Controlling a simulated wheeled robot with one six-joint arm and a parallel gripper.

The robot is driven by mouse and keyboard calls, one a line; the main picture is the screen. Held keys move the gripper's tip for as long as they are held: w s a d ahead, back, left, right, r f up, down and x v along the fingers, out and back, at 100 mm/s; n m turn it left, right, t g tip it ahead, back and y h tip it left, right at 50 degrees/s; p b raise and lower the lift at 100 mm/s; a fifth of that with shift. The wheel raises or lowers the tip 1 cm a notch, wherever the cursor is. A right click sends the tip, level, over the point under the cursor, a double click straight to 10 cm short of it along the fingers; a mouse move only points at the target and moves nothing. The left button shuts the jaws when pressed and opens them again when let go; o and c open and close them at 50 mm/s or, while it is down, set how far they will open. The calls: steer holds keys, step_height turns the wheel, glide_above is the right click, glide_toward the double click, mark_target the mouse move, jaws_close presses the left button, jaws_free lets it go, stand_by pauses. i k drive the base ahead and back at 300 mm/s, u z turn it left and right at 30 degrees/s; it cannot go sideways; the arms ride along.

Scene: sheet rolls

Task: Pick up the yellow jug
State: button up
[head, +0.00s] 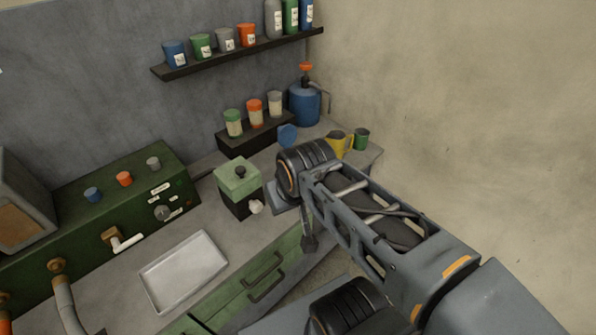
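The yellow jug (341,145) stands on the far right end of the counter, near the wall corner. It is partly hidden behind the large dark elbow joint of my arm, which crosses in front of it in the picture. A green cup stands close on its right. My arm comes in from the lower right. I cannot make out my gripper's fingers; the end of the arm is hidden behind or below the elbow.
A green cup (361,139) and a blue pump container (304,104) stand near the jug. A dark riser (238,143) holds several jars. A green-lidded box (238,182) and a metal tray (184,270) sit on the counter (215,231). A shelf (240,56) hangs above.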

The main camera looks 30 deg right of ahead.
mark_target(340, 146)
steer(key=z, duration=0.8)
steer(key=i, duration=0.3)
steer(key=z, duration=2.2)
steer(key=i, duration=0.8)
steer(key=u, duration=2.35)
